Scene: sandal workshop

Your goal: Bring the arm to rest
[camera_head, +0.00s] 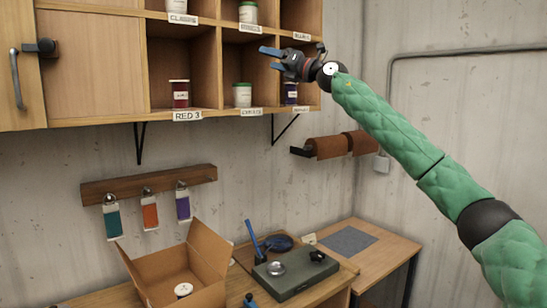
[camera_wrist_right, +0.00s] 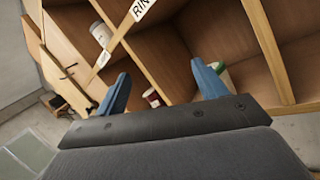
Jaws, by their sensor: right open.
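My right arm (camera_head: 400,135), in a green quilted sleeve, reaches up from the lower right to the wall shelf in the head view. My right gripper (camera_head: 268,58) is raised in front of the shelf's right-hand compartments. Its two blue fingers point left and stand apart with nothing between them. In the right wrist view the fingers of the right gripper (camera_wrist_right: 164,82) are spread, with shelf compartments beyond. My left gripper is in neither view.
The wooden shelf (camera_head: 185,58) holds a red jar (camera_head: 180,94), a green-lidded jar (camera_head: 242,95) and others. Below are leather rolls (camera_head: 330,147), a tag rack (camera_head: 150,184), an open cardboard box (camera_head: 205,250) and a grey-green case (camera_head: 294,276).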

